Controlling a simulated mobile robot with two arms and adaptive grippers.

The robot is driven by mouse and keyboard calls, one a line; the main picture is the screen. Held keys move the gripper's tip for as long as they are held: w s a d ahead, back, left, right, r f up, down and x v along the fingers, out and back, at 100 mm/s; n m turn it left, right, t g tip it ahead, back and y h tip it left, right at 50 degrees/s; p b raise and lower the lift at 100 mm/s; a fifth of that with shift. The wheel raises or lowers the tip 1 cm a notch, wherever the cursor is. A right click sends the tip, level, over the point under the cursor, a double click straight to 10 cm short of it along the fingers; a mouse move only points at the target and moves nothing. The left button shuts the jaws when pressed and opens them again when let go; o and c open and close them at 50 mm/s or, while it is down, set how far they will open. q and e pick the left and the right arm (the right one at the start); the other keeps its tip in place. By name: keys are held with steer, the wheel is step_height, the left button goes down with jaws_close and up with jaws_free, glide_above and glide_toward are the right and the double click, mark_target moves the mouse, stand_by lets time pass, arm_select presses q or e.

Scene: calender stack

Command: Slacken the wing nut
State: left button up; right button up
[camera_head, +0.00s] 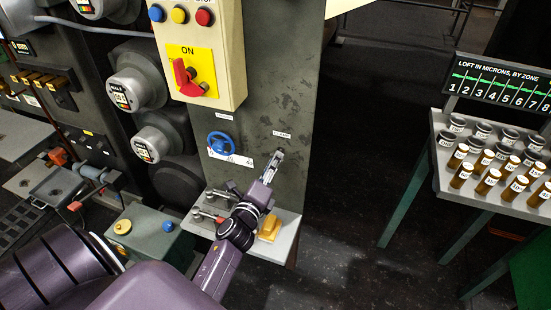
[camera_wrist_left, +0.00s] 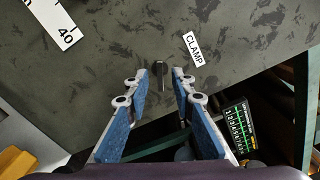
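A small dark wing nut (camera_wrist_left: 161,74) stands out from the grey mottled panel (camera_wrist_left: 110,40), beside a white label reading CLAMP (camera_wrist_left: 194,48). My left gripper (camera_wrist_left: 160,80) is open, with its two blue-padded fingers on either side of the wing nut in the wrist view. I see gaps between it and both fingers; how far the tips are from the panel I cannot tell. In the head view my left gripper (camera_head: 277,157) is at the panel just under the label (camera_head: 281,133) and hides the wing nut. My right gripper is not in view.
A blue handwheel (camera_head: 221,143) with a white scale plate is left of my gripper. Below, a small shelf (camera_head: 283,243) holds levers and a yellow block (camera_head: 270,227). A rack of jars (camera_head: 490,185) stands right.

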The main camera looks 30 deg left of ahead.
arm_select(q)
steer(key=shift+x, duration=0.8)
steer(key=shift+c, duration=0.4)
jaws_close()
steer(key=shift+n, duration=0.3)
steer(key=n+p, duration=0.4)
steer(key=n, duration=1.4)
steer(key=shift+f, duration=0.1)
